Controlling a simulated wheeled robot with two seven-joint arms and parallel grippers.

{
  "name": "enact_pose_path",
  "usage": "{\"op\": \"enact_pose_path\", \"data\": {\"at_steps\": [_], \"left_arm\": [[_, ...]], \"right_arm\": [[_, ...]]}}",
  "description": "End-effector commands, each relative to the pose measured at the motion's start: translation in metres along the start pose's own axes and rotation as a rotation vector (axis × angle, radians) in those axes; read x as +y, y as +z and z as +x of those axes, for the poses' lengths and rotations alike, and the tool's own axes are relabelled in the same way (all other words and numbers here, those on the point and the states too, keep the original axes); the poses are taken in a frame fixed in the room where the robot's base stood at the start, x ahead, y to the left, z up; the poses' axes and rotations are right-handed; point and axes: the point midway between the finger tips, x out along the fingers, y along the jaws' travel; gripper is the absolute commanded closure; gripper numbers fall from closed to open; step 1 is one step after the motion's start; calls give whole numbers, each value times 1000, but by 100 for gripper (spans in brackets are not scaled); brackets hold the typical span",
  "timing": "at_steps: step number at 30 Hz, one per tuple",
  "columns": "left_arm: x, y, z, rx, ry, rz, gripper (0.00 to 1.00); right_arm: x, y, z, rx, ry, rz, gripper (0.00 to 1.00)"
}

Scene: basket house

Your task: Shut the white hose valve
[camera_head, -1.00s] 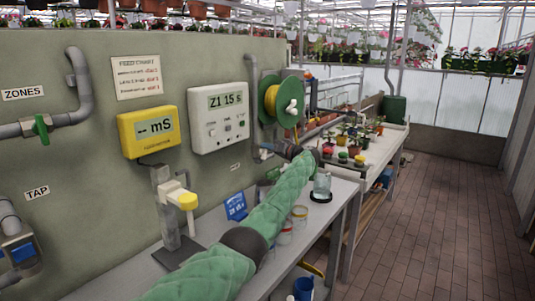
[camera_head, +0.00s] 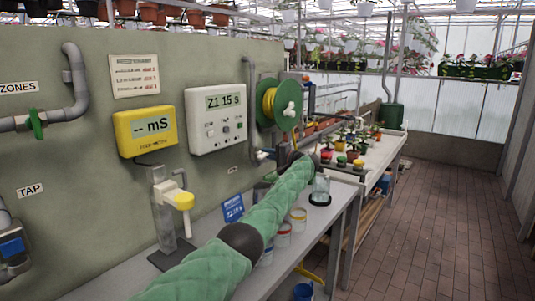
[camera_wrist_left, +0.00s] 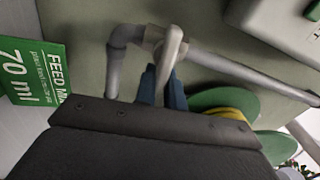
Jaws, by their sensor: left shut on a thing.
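The white hose valve (camera_wrist_left: 172,50) shows in the left wrist view as a pale lever at a joint of a grey pipe. My left gripper (camera_wrist_left: 164,86) has its blue fingertips on both sides of the lever's lower end and is shut on it. In the head view the valve (camera_head: 263,155) is a small pale spot on the wall below the green hose reel (camera_head: 283,104), with the gripper at it, mostly hidden by my green-sleeved left arm. My right gripper is not in view.
A yellow mS meter (camera_head: 147,131) and a white controller box (camera_head: 215,119) hang on the wall. A grey bench (camera_head: 325,222) below carries a glass jar (camera_head: 320,188), small tubs and a blue card (camera_head: 233,209). The brick floor at right is clear.

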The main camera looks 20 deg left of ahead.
Motion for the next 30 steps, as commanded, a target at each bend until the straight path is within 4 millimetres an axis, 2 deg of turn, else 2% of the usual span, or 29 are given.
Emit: {"op": "enact_pose_path", "data": {"at_steps": [9,24,25,27,30], "left_arm": [[1,-1,-1,3,-1,98,100],[2,-1,-1,3,-1,113,100],[2,-1,-1,3,-1,112,83],[2,-1,-1,3,-1,112,69],[2,0,-1,2,0,113,67]], "right_arm": [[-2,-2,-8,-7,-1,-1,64],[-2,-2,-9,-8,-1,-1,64],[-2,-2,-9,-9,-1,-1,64],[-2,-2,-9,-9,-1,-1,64],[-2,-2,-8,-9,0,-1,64]]}}
